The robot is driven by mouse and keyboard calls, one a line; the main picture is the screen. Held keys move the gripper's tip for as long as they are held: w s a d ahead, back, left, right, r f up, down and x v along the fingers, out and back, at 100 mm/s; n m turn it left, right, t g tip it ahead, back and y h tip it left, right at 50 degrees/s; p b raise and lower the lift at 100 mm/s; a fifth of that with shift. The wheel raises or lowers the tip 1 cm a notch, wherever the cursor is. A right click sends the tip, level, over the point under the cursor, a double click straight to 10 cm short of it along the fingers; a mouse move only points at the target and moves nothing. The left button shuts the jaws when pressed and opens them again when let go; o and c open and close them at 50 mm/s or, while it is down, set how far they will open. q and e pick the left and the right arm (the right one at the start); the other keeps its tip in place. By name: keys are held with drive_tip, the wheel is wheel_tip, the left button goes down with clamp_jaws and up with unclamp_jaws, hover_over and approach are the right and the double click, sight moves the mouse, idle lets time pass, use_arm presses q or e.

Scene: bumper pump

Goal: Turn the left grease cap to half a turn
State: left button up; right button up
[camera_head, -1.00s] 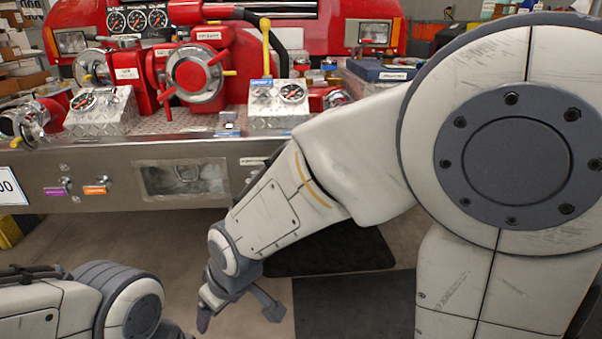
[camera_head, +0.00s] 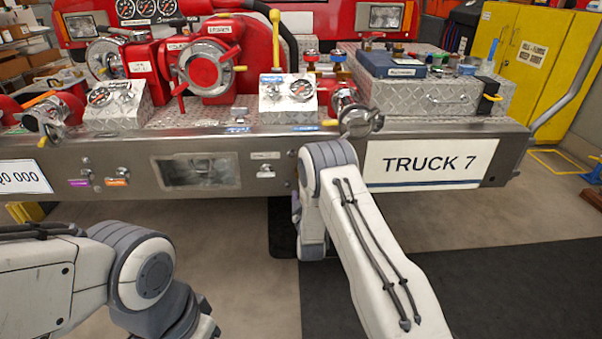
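Two small metal fittings sit on the bumper's front face at left: a left one (camera_head: 83,173) above a purple label and a right one (camera_head: 122,172) above an orange label. A third fitting (camera_head: 265,171) sits under a white label, close to my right arm. I cannot tell which of these, if any, is the left grease cap. My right arm rises from the bottom and bends down at the bumper; its gripper is mostly hidden behind the arm. My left gripper (camera_head: 203,326) is low at the bottom edge, partly cut off, below and apart from the bumper.
The red pump (camera_head: 207,72) with its handwheel, gauge boxes (camera_head: 113,104) and a yellow-handled lever (camera_head: 275,38) stand on the bumper deck. A blue case (camera_head: 391,64) lies on the tread-plate box (camera_head: 436,98). A yellow cabinet (camera_head: 538,50) stands right. Open floor lies below the bumper.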

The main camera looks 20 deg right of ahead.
drive_tip(key=b+x, duration=0.1)
drive_tip(key=x, duration=0.8)
drive_tip(key=shift+w+b, duration=0.1)
drive_tip(key=shift+b, duration=0.2)
clamp_jaws()
